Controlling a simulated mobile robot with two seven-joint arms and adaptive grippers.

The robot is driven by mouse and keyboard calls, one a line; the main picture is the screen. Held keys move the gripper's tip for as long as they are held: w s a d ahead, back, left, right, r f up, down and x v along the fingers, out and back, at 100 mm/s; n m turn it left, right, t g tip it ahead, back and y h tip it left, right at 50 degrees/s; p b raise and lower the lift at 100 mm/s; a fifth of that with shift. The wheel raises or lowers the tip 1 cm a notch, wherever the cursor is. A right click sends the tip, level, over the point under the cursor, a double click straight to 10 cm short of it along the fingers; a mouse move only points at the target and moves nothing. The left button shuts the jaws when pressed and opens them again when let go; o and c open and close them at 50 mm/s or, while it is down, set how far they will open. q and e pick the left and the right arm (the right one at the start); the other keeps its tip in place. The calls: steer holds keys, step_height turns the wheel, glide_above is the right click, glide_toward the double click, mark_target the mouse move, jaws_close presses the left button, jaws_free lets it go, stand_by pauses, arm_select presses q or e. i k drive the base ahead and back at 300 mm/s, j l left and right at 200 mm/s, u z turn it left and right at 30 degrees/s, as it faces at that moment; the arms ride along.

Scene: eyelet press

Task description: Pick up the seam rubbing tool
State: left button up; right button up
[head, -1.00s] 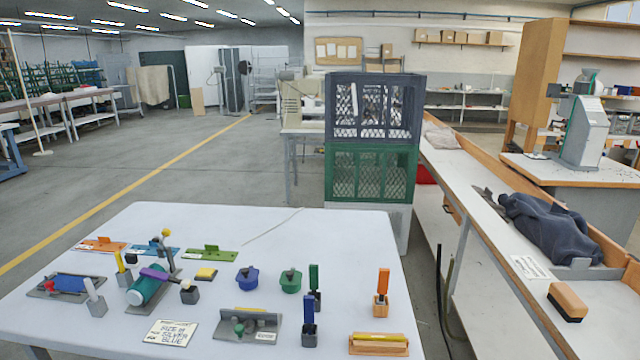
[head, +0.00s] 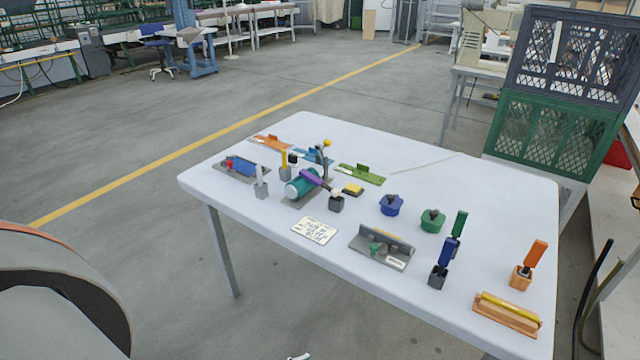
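No item in view is clearly marked as the seam rubbing tool, and I cannot tell which one it is. Handled tools stand upright in small blocks on the white table (head: 290,255): a white one (head: 261,177), a yellow one (head: 284,163), a blue one (head: 446,253), a green one (head: 459,224) and an orange one (head: 536,254). A purple-handled piece (head: 311,176) lies by a teal roller (head: 303,187). A yellow-topped block (head: 353,189) lies flat nearby.
A written card (head: 314,230) lies near the table's front edge. Blue (head: 391,206) and green (head: 433,221) lidded pots, a grey fixture (head: 382,248) and an orange fixture (head: 507,314) stand on the table. Stacked crates (head: 545,140) are behind right.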

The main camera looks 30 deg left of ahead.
mark_target(334, 192)
steer(key=j+z, duration=0.3)
steer(key=j, duration=0.95)
